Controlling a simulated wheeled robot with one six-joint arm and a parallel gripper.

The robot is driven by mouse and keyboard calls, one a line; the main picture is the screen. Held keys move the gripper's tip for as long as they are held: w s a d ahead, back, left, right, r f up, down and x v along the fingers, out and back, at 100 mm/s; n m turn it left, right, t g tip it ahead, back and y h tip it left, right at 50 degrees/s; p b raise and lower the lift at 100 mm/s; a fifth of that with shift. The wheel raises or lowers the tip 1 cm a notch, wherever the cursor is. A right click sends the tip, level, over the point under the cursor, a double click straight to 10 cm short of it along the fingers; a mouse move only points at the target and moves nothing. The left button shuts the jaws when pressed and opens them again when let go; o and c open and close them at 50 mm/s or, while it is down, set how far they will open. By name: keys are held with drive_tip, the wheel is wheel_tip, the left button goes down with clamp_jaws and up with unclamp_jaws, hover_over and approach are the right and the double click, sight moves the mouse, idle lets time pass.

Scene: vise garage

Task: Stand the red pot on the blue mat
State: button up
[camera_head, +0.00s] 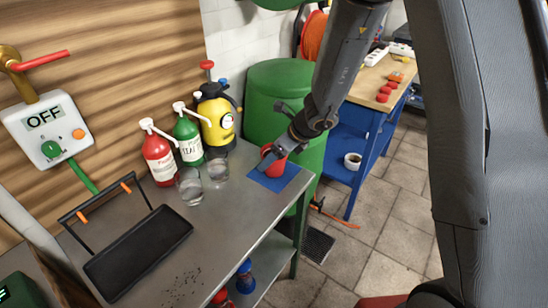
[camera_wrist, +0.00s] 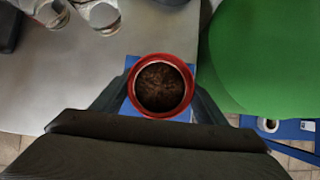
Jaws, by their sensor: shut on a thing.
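The red pot (camera_head: 270,164) is at the right end of the grey metal bench, over the blue mat (camera_head: 287,181). In the wrist view the pot (camera_wrist: 161,112) shows from above with dark soil inside, and parts of the blue mat (camera_wrist: 131,62) show around it. My gripper (camera_head: 277,155) is shut on the pot, one finger on each side. The pot looks upright. Its base is hidden, so I cannot tell whether it touches the mat.
Two glasses (camera_head: 189,186) (camera_head: 217,168), pump bottles (camera_head: 160,157) and a yellow sprayer (camera_head: 215,118) stand to the left on the bench. A black tray (camera_head: 137,252) lies nearer. A green barrel (camera_head: 279,90) stands close behind the mat. The bench edge is close on the right.

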drive_tip(key=shift+f, duration=0.1)
drive_tip(key=o, duration=1.2)
drive_tip(key=shift+c, duration=0.2)
drive_tip(key=v, duration=1.1)
drive_tip(key=s+d+r+n+g+h, duration=0.1)
drive_tip(key=s+d+n+h, duration=0.1)
drive_tip(key=s+d+n, duration=0.4)
drive_tip(key=s+d+r+n+g+h, duration=0.1)
drive_tip(key=s+d+n, duration=0.5)
drive_tip(key=s+n, duration=0.7)
drive_tip(key=shift+d+n+g+h+p, duration=0.4)
drive_tip(key=shift+n+h, duration=0.7)
drive_tip(key=shift+n, duration=2.3)
drive_tip(key=shift+a, duration=0.2)
